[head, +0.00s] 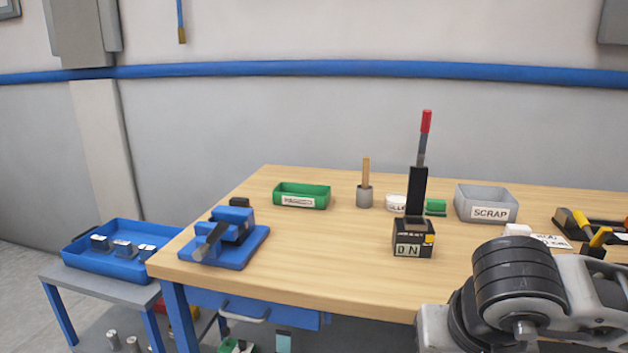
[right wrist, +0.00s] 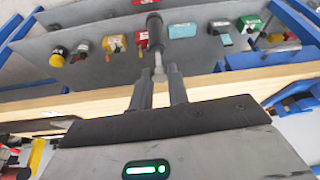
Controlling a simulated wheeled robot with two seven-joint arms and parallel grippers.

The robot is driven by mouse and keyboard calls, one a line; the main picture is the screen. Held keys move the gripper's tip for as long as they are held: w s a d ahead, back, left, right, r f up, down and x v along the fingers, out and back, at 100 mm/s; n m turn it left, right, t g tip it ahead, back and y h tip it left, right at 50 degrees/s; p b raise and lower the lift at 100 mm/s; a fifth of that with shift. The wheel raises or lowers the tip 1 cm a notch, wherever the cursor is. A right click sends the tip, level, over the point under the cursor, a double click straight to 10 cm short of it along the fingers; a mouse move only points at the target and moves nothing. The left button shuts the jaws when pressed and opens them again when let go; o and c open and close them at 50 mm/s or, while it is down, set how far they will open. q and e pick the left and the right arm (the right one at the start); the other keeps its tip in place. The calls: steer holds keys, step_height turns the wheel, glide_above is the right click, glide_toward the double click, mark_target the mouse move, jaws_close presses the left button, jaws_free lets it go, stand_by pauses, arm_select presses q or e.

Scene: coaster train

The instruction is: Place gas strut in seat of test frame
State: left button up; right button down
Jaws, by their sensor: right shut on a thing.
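The gas strut (right wrist: 155,35), a dark cylinder with a bright thin rod, is between the fingers of my right gripper (right wrist: 160,85) in the right wrist view. The fingers are shut on its rod end, and the dark body points away from the gripper. In the head view my right arm is at the lower right, with its gripper out of sight. A black upright stand (head: 417,190) with a red-tipped lever and a box base stands on the bench; it may be the test frame, but I cannot tell for sure. Its seat is not clear. My left gripper is not in view.
A blue clamp-like fixture (head: 230,238) sits at the bench's left. A green bin (head: 301,196), a grey cup (head: 364,195) and a grey scrap bin (head: 487,203) stand behind. A blue tray (head: 122,250) is on a side table. The bench's front middle (head: 330,260) is clear.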

steer(key=shift+n+y, duration=0.3)
steer(key=shift+n, duration=0.5)
steer(key=f, duration=0.1)
steer(key=d+f, duration=0.1)
steer(key=f, duration=0.1)
steer(key=d+f, duration=0.1)
steer(key=f, duration=0.1)
steer(key=shift+w, duration=0.15)
